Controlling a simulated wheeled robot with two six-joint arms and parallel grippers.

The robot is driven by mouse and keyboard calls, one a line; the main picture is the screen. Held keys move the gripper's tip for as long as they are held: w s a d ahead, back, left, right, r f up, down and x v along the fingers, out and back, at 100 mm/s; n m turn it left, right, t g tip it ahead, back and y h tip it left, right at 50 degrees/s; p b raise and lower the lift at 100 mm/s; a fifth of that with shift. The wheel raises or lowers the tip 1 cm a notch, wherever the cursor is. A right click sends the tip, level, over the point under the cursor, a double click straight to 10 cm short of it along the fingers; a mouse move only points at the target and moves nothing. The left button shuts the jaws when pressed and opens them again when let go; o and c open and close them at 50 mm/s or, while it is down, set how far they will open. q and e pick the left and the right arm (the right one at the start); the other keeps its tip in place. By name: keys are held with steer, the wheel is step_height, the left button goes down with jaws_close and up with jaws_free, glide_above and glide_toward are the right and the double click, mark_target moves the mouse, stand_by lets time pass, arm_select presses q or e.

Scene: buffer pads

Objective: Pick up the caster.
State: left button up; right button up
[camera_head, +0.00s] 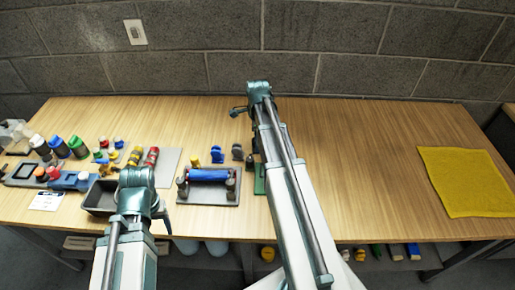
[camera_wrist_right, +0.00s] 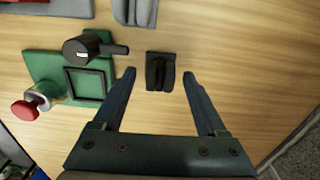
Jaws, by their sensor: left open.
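A small dark grey piece with two upright halves, which looks like the caster, stands on the wooden table; in the right wrist view the caster (camera_wrist_right: 160,72) lies just beyond and between my fingertips, apart from both. In the head view what seems to be the same caster (camera_head: 237,152) is left of my right arm. My right gripper (camera_wrist_right: 158,73) is open and empty. In the head view my right arm reaches over the table and its fingers are not clear. My left gripper (camera_head: 163,214) is near the dark bin at the left, its fingers hardly visible.
A green board (camera_wrist_right: 75,70) with a red button (camera_wrist_right: 27,109) and black lever (camera_wrist_right: 92,47) is close left of the caster. A small blue piece (camera_head: 217,154) and a blue roller (camera_head: 208,175) stand nearby. A yellow cloth (camera_head: 465,180) lies right; table between is clear.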

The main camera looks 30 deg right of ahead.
jaws_close()
arm_select(q)
steer(key=shift+r, duration=0.1)
arm_select(e)
steer(key=shift+r, duration=0.15)
